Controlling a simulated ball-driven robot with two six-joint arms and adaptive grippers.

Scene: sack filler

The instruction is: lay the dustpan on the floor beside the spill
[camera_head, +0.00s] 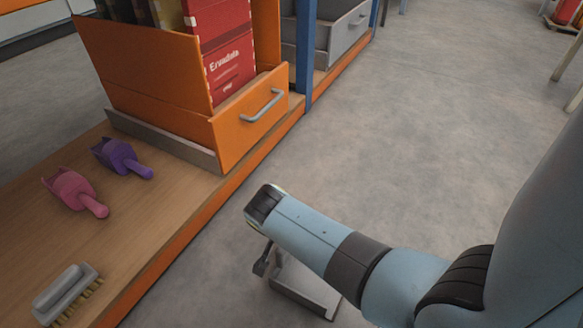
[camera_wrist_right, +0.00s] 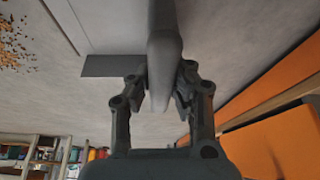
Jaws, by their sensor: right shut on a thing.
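The grey dustpan (camera_head: 303,297) shows in the head view below my right forearm, which covers part of it. My right gripper (camera_head: 262,266) is mostly hidden under the arm there. In the right wrist view, my right gripper (camera_wrist_right: 162,98) is shut on the dustpan's grey handle (camera_wrist_right: 164,45). A flat grey part of the dustpan (camera_wrist_right: 112,66) shows left of the handle. The spill, brown grains (camera_wrist_right: 15,45), lies on the floor at the upper left of that view. I cannot tell whether the dustpan touches the floor. My left gripper is not in view.
A wooden shelf (camera_head: 150,235) with an orange edge runs along the left. It holds a pink scoop (camera_head: 72,188), a purple scoop (camera_head: 120,157), a brush (camera_head: 66,292) and an orange bin (camera_head: 240,130) with red packets. The grey floor (camera_head: 400,120) at centre right is clear.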

